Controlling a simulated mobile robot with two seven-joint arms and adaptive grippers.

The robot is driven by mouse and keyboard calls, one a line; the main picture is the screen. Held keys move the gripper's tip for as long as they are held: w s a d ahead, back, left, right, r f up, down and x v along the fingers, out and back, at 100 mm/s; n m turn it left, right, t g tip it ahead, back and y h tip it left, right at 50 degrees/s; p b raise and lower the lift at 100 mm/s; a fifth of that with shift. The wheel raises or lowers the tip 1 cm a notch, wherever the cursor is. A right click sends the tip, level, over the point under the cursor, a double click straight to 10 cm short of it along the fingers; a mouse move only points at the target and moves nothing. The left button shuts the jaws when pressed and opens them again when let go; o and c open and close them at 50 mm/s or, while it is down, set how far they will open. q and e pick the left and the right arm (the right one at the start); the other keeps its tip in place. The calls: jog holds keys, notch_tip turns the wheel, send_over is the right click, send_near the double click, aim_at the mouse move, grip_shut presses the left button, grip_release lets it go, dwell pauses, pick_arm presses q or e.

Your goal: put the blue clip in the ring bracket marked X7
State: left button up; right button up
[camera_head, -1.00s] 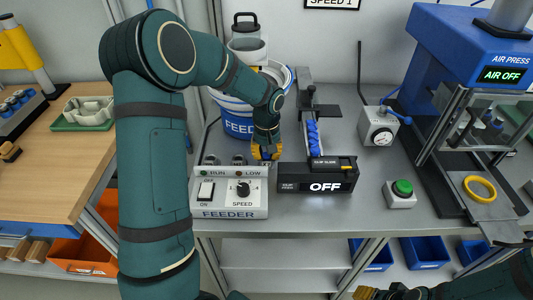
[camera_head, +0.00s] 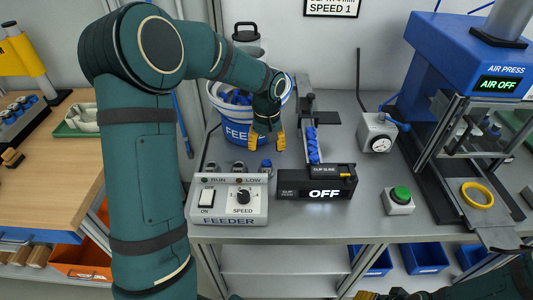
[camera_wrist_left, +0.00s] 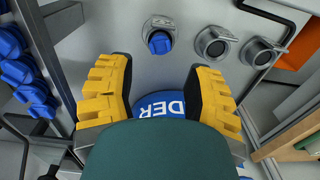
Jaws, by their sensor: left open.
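A blue clip (camera_head: 266,164) sits in the right-hand ring bracket (camera_head: 265,173) behind the feeder box. In the left wrist view the clip (camera_wrist_left: 160,42) shows inside its grey ring. Two other ring brackets (camera_head: 238,167) beside it are empty; they also show in the left wrist view (camera_wrist_left: 213,43). My right gripper (camera_head: 385,294) shows only partly at the bottom edge.
The feeder control box (camera_head: 228,204) stands in front of the brackets. A blue feeder bucket (camera_head: 240,133) is behind my left gripper. The clip slide (camera_head: 317,183), reading OFF, is to the right with several blue clips in its channel. A green button (camera_head: 399,195) stands farther right.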

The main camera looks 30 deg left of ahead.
aim_at(267, 161)
pick_arm(q)
jog(key=shift+r+p, duration=0.45)
jog(key=shift+r, duration=2.3)
jog(key=shift+r, duration=0.1)
